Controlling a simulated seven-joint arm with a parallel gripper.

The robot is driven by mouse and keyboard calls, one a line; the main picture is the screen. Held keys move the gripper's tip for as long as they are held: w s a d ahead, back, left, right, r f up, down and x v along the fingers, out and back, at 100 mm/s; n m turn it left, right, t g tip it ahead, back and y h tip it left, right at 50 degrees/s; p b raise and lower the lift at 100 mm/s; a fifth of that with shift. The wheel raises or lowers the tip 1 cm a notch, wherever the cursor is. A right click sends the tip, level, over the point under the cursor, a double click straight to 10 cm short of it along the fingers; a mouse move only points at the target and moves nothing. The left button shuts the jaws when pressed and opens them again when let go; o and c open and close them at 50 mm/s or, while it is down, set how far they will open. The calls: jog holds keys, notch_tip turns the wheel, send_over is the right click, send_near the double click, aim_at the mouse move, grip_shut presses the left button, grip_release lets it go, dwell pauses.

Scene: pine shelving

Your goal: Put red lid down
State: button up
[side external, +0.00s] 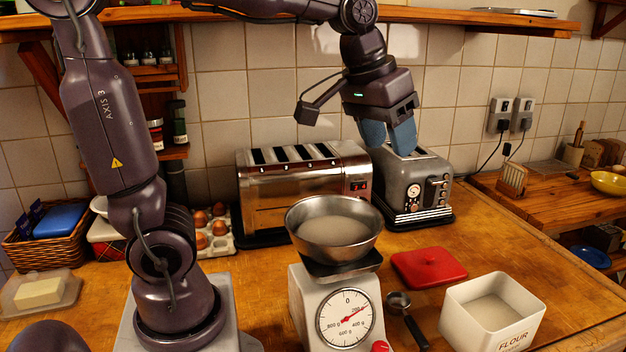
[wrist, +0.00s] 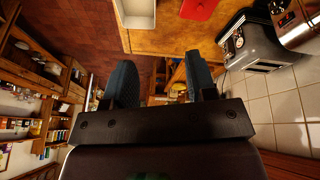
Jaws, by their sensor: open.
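The red lid (side external: 429,267) lies flat on the wooden counter, between the kitchen scale and the white flour tin (side external: 492,312). The tin stands open with pale flour inside. In the wrist view the red lid (wrist: 199,8) shows at the top edge, partly cut off, and the white tin (wrist: 137,12) is to its left. My gripper (side external: 402,150) is high above the counter, in front of the small grey toaster, well apart from the lid. Its blue fingers (wrist: 160,82) are spread with nothing between them.
The scale (side external: 345,315) bears a metal bowl (side external: 335,232) of pale powder. A measuring scoop (side external: 405,312) lies beside it. The long toaster (side external: 300,185) and grey toaster (side external: 418,187) stand along the tiled wall. A shelf (side external: 480,20) runs above. Counter right of the lid is clear.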

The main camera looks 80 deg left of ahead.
jog(key=s+d+f+m, duration=0.1)
jog(key=s+f, duration=0.1)
jog(key=s, duration=0.4)
jog(key=s+d+f+m+t, duration=0.1)
jog(key=s+d+f+m, duration=0.1)
jog(key=s, duration=0.3)
jog(key=shift+s+f+m, duration=0.2)
jog(key=shift+s+m, duration=0.1)
jog(key=shift+s, duration=0.05)
